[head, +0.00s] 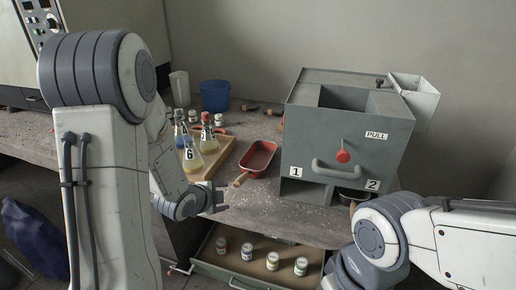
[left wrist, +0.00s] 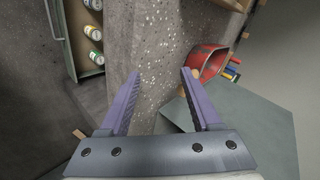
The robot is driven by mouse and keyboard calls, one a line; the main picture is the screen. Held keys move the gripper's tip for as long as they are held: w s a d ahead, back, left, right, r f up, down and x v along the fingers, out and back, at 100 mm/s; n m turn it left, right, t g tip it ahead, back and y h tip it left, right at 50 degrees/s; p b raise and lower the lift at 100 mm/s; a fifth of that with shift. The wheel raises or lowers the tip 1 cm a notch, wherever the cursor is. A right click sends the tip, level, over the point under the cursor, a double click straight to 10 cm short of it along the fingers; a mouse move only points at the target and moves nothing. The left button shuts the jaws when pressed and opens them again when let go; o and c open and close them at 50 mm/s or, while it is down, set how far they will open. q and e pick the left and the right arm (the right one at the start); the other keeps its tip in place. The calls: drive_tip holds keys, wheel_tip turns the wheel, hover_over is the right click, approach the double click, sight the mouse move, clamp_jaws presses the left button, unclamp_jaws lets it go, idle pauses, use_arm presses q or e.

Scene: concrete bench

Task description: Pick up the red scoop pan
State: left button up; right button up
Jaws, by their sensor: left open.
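The red scoop pan (head: 260,156) lies on the bench left of the grey box machine, its wooden handle (head: 241,179) pointing toward the front left. In the left wrist view the red pan (left wrist: 207,61) shows at the upper right, just beyond the right finger, which hides part of it. My left gripper (head: 219,201) is at the bench's front edge, in front and left of the handle. Its two purple fingers (left wrist: 161,74) are apart with nothing between them but speckled bench behind. My right arm enters at the lower right; its gripper is not seen.
The grey box machine (head: 345,140) stands right of the pan. A wooden tray (head: 220,157) with labelled flasks stands left of it. A blue cup (head: 215,96) is behind. An open drawer (head: 232,268) with several small jars lies below the bench edge.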

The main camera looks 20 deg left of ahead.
sight(244, 177)
use_arm(q)
drive_tip(key=m, duration=0.1)
drive_tip(key=m+t+h, duration=0.1)
drive_tip(key=w+m+t, duration=0.1)
drive_tip(key=m, duration=0.1)
drive_tip(key=shift+a+r+h, duration=0.2)
drive_tip(key=shift+r+h, duration=0.15)
drive_tip(key=shift+h, duration=0.05)
drive_tip(key=r+m+t, duration=0.1)
drive_tip(key=m+h, duration=0.1)
drive_tip(key=m, duration=0.1)
drive_tip(key=shift+d+r+t+h, duration=0.2)
drive_tip(key=shift+r+t+h, duration=0.1)
drive_tip(key=shift+r+t, duration=0.1)
drive_tip(key=shift+w+d+f+m, duration=0.1)
drive_tip(key=shift+w+d+m, duration=0.1)
drive_tip(key=shift+w+m, duration=0.2)
drive_tip(key=x, duration=0.9)
drive_tip(key=shift+w, duration=0.25)
clamp_jaws()
